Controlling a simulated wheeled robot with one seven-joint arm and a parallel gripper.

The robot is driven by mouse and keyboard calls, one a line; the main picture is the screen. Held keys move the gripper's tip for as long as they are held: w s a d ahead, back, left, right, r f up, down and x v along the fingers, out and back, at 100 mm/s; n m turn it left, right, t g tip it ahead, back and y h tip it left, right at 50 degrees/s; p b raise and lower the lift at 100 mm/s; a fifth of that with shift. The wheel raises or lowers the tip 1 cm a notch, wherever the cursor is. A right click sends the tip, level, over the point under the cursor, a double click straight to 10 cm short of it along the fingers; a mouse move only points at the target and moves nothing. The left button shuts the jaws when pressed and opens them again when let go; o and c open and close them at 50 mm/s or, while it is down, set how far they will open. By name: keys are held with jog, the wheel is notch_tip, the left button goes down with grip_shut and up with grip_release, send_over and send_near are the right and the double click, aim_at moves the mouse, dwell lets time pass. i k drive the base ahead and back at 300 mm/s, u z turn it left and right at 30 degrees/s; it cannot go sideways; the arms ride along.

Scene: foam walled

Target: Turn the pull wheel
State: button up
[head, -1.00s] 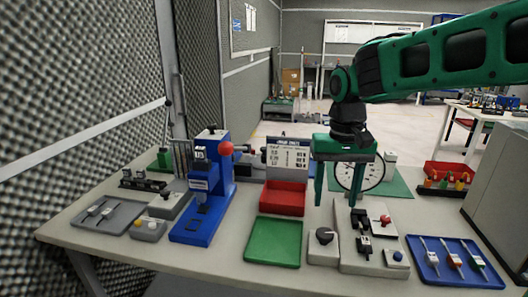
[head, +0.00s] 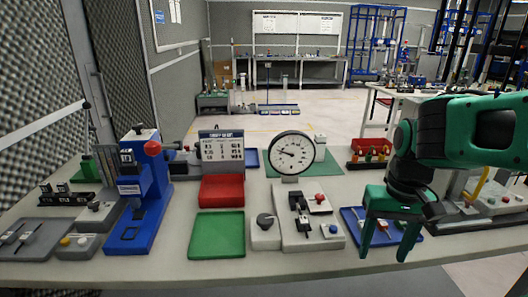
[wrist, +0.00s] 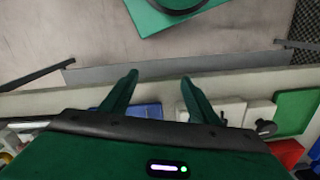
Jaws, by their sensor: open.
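My gripper (head: 384,250) is open and empty, its fingers pointing down near the front table edge by the blue tray (head: 350,215). The wrist view shows its two fingers (wrist: 160,78) spread apart with nothing between them. I cannot surely tell which part is the pull wheel. A grey box with a black rotary knob (head: 265,220) stands left of my gripper, well apart from it. Beside it is a light panel (head: 290,238) with black switches and a red button. A blue press (head: 143,195) with a red ball knob stands further left.
A round dial gauge (head: 291,154) stands behind the panel. A green tray (head: 217,236), a red bin (head: 221,191) and grey trays crowd the left. A red rack (head: 370,150) stands behind my gripper. Open floor lies beyond the table (head: 190,272).

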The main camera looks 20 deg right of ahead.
aim_at(265, 220)
jog(key=u, duration=0.25)
jog(key=k, duration=1)
jog(key=u, duration=1.2)
jog(key=i, duration=0.9)
jog(key=z, duration=0.6)
jog(key=i, duration=0.5)
jog(key=z, duration=0.4)
